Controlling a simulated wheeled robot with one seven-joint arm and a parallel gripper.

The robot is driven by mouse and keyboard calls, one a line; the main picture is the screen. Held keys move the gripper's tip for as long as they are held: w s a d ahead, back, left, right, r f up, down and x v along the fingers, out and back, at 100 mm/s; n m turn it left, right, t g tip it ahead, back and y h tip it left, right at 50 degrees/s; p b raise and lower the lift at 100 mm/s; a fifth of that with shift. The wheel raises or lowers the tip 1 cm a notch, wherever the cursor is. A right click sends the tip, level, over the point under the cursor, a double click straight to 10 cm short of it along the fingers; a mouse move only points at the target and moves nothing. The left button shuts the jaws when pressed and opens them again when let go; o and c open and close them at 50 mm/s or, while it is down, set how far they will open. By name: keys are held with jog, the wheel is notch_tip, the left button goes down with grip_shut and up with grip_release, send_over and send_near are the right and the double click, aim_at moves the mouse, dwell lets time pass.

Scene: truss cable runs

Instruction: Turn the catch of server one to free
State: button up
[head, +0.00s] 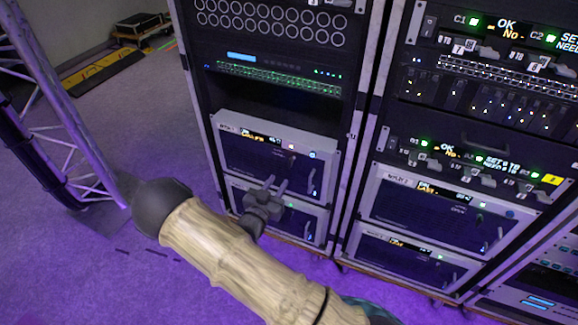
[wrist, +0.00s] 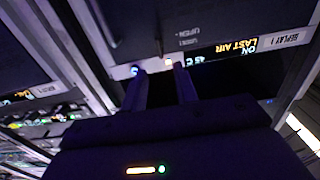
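A server (head: 262,160) with a pale frame and an orange-lit display sits in the left rack. I take it to be server one; the wrist view shows a unit labelled REPLAY 1 (wrist: 281,40), upside down. My gripper (head: 276,184) is in front of the lower part of this server, near the unit below. In the wrist view its two fingers (wrist: 159,72) stand apart, with nothing clearly between them. A small pale part (wrist: 168,62) on the front shows by the fingertips. I cannot tell whether it is the catch, how it is turned, or whether the fingers touch it.
A second pale-framed unit (head: 300,222) sits directly below. The right rack (head: 350,195) holds similar units (head: 440,212) and lit panels. A truss (head: 60,110) stands at the left. Purple carpet (head: 150,100) is open between truss and racks. A yellow-black ramp (head: 105,72) lies behind.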

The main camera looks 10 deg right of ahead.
aim_at(293, 157)
jog(key=x, duration=0.9)
jog(key=shift+b, duration=0.35)
grip_shut()
